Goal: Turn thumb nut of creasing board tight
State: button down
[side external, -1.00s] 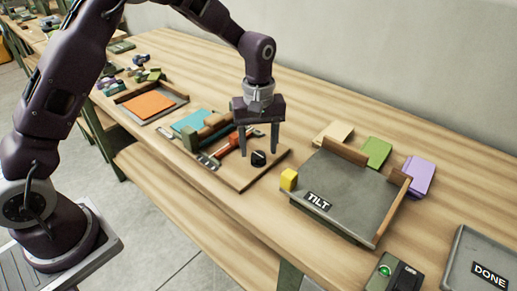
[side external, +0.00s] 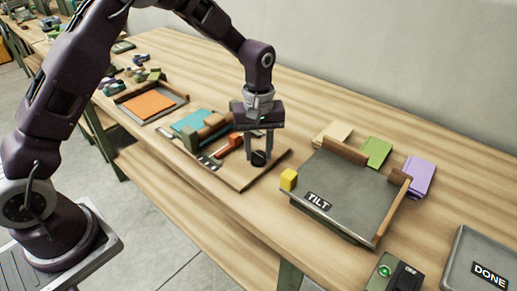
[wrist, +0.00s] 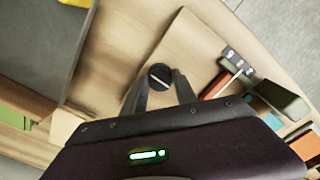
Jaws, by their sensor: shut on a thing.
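The thumb nut (side external: 258,159) is a round black knob standing near the right end of the wooden creasing board (side external: 238,184). In the wrist view the nut (wrist: 160,77) shows a pale line across its top, slanting down to the right. My gripper (side external: 261,155) points down over it, fingers shut on the nut from both sides. The wrist view shows the fingertips (wrist: 161,84) at the nut's left and right edges. The fingers hide part of the nut's sides.
A red-orange piece (side external: 229,147) and wooden blocks lie left of the nut. The grey TILT tray (side external: 345,195) with a yellow block (side external: 288,179) stands to the right. A grey DONE tray (side external: 459,257) and a box with a green light (side external: 385,271) are at front right.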

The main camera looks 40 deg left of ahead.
jog(key=m, duration=0.4)
jog(key=shift+m, duration=0.3)
jog(key=m, duration=0.4)
jog(key=shift+m, duration=0.3)
jog(key=m, duration=0.4)
jog(key=shift+m, duration=2)
jog(key=c, duration=1)
grip_release()
jog(key=shift+o, duration=0.2)
